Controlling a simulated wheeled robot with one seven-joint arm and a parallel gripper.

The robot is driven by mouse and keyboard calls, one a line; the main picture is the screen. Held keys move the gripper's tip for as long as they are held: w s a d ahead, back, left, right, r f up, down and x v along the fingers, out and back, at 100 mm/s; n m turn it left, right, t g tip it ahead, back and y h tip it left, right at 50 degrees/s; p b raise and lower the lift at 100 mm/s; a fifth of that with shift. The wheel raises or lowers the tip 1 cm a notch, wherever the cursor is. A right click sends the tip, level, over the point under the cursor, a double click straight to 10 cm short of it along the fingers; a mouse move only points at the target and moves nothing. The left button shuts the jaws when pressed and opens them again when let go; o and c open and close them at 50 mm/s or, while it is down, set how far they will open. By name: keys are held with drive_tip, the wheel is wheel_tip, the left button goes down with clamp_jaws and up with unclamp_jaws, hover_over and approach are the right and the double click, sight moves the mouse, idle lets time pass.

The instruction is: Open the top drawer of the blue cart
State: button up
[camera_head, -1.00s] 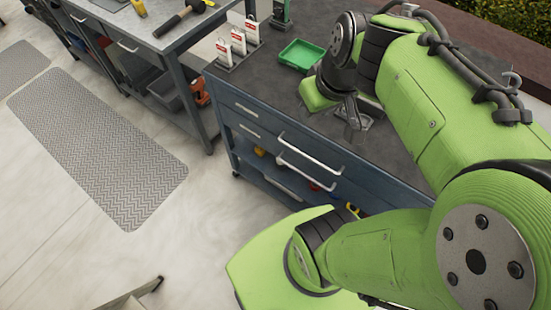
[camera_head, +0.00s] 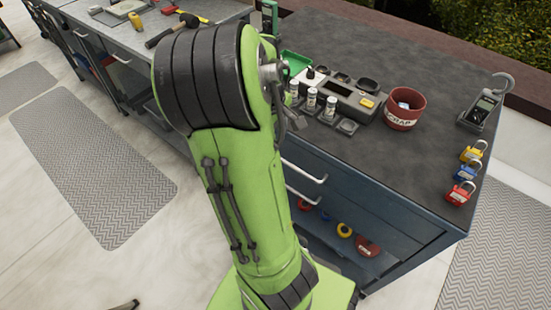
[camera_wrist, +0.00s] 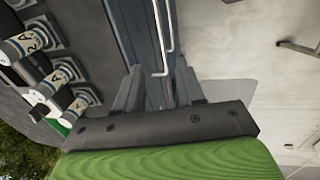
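The blue cart (camera_head: 405,222) stands right of my arm in the head view, with a dark grey top. Two silver bar handles sit one above the other on its front, the upper handle (camera_head: 306,170) and the lower handle (camera_head: 303,196). The drawer fronts look shut, though my arm covers their left part. In the wrist view my gripper (camera_wrist: 158,82) is open and empty, its two fingers spread and pointing along the cart's front. The handles (camera_wrist: 161,40) show beyond and between the fingertips; I cannot tell whether they touch.
On the cart top are a red scrap bin (camera_head: 405,109), several small bottles (camera_head: 312,100), a green tray (camera_head: 296,62), a meter (camera_head: 483,107) and coloured padlocks (camera_head: 461,191). A workbench (camera_head: 120,40) stands at the back left. The floor left of my arm is clear, with grey mats (camera_head: 95,175).

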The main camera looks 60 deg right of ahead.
drive_tip(key=f+b, duration=0.1)
drive_tip(key=f, duration=0.3)
drive_tip(key=d+f+b, duration=0.1)
drive_tip(key=f+b, duration=0.1)
drive_tip(key=f, duration=0.2)
drive_tip(key=d+f+b, duration=0.1)
drive_tip(key=f, duration=0.2)
drive_tip(key=shift+s+d+f+b, duration=0.1)
drive_tip(key=shift+s+f+b, duration=0.1)
drive_tip(key=shift+f+b, duration=0.2)
clamp_jaws()
